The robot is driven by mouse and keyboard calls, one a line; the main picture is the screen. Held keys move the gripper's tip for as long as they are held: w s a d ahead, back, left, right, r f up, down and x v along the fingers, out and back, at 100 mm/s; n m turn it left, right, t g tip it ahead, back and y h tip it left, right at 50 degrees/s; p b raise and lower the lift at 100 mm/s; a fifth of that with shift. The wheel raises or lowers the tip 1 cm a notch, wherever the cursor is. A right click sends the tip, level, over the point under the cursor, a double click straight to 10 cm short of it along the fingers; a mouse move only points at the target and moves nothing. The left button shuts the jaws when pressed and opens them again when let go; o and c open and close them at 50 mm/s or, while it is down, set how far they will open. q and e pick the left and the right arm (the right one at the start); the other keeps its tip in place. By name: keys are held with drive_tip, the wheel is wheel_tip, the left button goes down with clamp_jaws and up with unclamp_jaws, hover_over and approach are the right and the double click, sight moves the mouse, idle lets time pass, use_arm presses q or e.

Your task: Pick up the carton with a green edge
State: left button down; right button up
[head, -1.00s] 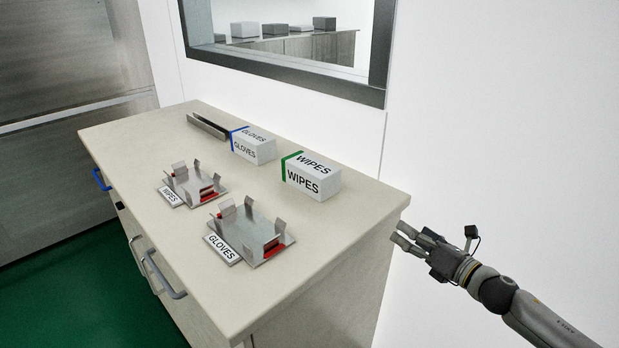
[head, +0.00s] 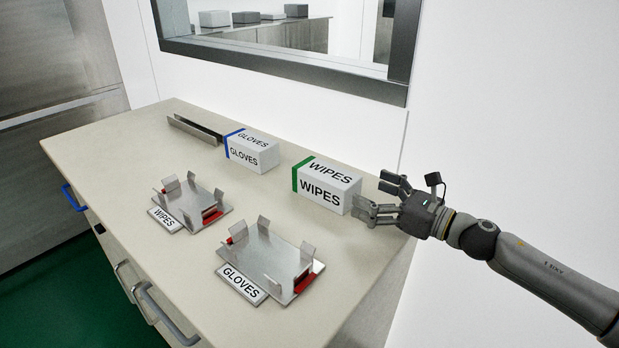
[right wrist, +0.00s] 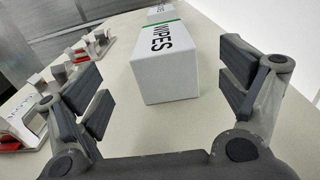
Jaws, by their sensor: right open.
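The white WIPES carton with a green edge (head: 325,186) stands on the counter toward its back right. It also shows in the right wrist view (right wrist: 165,68), end-on, between and beyond the open fingers. My right gripper (head: 378,198) is open and empty at the right end of the carton, its fingers pointing at that end. In the head view one fingertip overlaps the carton's lower right corner; I cannot tell whether it touches. The right wrist view shows both fingers (right wrist: 160,90) spread wider than the carton. My left gripper is not in view.
A GLOVES carton with a blue edge (head: 252,152) stands to the left. Metal holders labelled WIPES (head: 190,204) and GLOVES (head: 270,262) lie toward the front. A metal channel (head: 194,129) lies at the back left. A wall with a window (head: 285,65) rises behind the counter (head: 110,160).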

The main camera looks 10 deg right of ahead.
sight(334, 175)
drive_tip(key=shift+w+a+r, duration=0.15)
drive_tip(key=shift+w+a, duration=0.1)
drive_tip(key=shift+w, duration=0.15)
drive_tip(key=shift+w+a+r+p, duration=0.15)
drive_tip(key=shift+p, duration=0.25)
drive_tip(key=p+x, duration=0.1)
drive_tip(key=x, duration=0.2)
drive_tip(key=shift+w+a, duration=0.15)
drive_tip(key=shift+w+a+p, duration=0.2)
drive_tip(key=shift+w+p, duration=0.1)
drive_tip(key=p+x, duration=0.1)
drive_tip(key=x, duration=0.3)
drive_tip(key=shift+w, duration=0.2)
drive_tip(key=shift+w+a, duration=0.15)
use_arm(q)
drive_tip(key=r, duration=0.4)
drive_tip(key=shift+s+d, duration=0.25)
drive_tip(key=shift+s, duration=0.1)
use_arm(e)
drive_tip(key=shift+c, duration=0.4)
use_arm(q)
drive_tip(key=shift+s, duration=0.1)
use_arm(e)
drive_tip(key=c, duration=1.1)
